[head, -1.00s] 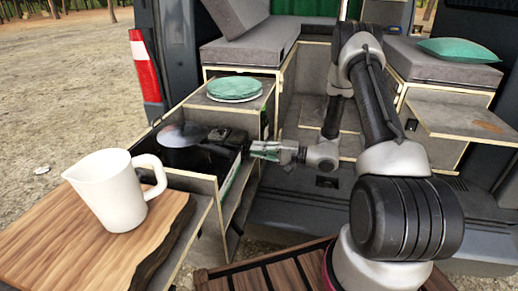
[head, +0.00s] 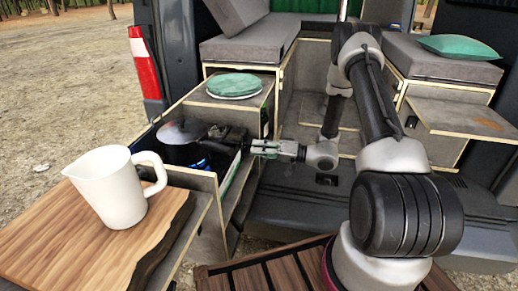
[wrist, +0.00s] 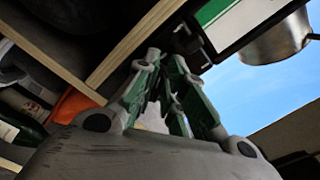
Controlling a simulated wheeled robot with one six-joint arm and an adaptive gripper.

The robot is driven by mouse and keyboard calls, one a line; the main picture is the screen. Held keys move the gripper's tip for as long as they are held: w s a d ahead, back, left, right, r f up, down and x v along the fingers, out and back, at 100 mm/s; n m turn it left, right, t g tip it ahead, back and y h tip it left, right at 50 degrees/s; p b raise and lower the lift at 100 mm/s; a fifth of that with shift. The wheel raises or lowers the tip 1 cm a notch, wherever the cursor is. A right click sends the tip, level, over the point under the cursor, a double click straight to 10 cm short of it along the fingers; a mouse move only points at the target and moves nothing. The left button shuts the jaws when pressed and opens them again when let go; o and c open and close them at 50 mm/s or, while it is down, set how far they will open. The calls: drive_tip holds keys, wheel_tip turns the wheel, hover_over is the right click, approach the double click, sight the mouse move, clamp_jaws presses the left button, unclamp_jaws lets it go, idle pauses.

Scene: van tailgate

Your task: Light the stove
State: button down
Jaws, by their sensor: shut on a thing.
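The stove (head: 212,171) sits in the pulled-out compartment at the van's tailgate. Blue flame shows at its burner, under a dark lidded pot (head: 182,146). A metal pot also shows in the wrist view (wrist: 272,42). My gripper (head: 254,147) reaches in from the right to the stove's right-hand side. In the wrist view my gripper (wrist: 163,60) has its green-sided fingers close together beside a black part, which looks like the stove knob (wrist: 188,40). The fingers are shut on it, though the contact itself is partly hidden.
A white jug (head: 112,188) stands on the wooden board (head: 60,240) at front left. Green plates (head: 234,84) rest on the shelf behind the stove. Wooden compartment walls (head: 206,181) are close around the stove. A slatted wooden top (head: 275,272) is in front.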

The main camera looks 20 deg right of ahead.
idle(0.3)
drive_tip(key=c, duration=1.5)
unclamp_jaws()
